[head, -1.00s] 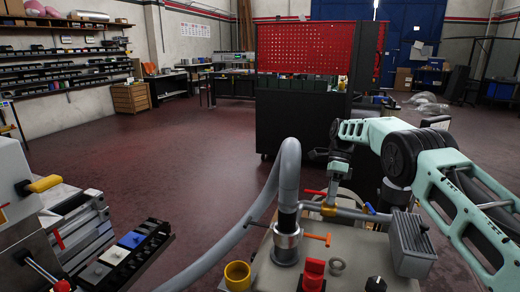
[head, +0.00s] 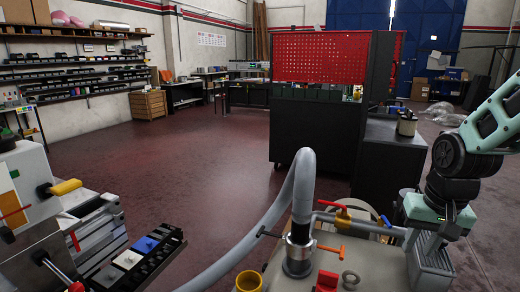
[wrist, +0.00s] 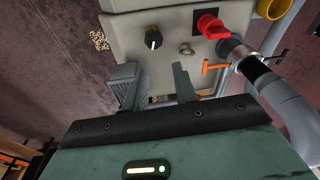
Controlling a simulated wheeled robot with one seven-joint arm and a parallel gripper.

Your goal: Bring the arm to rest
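My gripper (wrist: 155,85) is in the wrist view, its two dark fingers apart with nothing between them. It is over the grey top of the vacuum table (wrist: 118,30), which also shows in the head view (head: 385,264). In the head view my arm comes in from the right and its wrist points down at the table's right side; the fingers cannot be made out there. Near the fingers in the wrist view are a black knob (wrist: 153,38), a small grey nut-like ring (wrist: 186,48) and a red knob (wrist: 210,25). Contact with the table cannot be seen.
A thick grey hose (head: 288,205) rises from the table, beside an orange T-handle (head: 330,249). A yellow cup (head: 248,281) is at the front. A grey machine (head: 95,215) stands left. A black cabinet with a red pegboard (head: 322,57) stands behind; open floor lies left of it.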

